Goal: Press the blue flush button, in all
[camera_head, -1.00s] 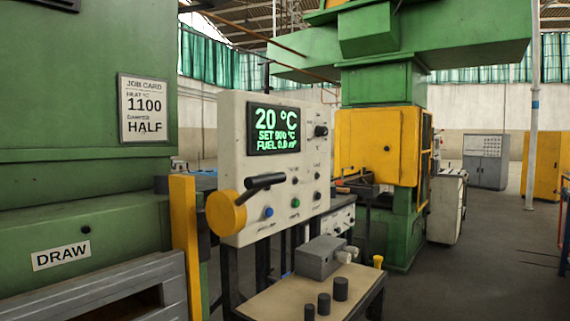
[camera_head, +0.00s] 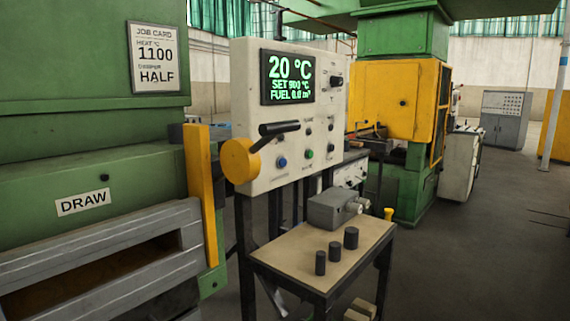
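The blue button (camera_head: 282,162) is on the lower left of the off-white control panel (camera_head: 242,80), just right of a yellow disc (camera_head: 240,161) with a black lever handle (camera_head: 275,130). A green button (camera_head: 309,154) sits to its right on the same row, with a dark knob farther right. The panel's screen (camera_head: 287,77) reads 20 °C, SET 900 °C and FUEL 0.0. Small labels under the buttons are too small to read. Neither of my grippers shows in the head view.
A small table (camera_head: 282,253) with a grey box (camera_head: 333,208) and several dark cylinders stands below the panel. The green furnace (camera_head: 80,100) with its job card (camera_head: 152,57) and yellow post (camera_head: 200,190) is on the left. Open floor (camera_head: 470,240) lies to the right.

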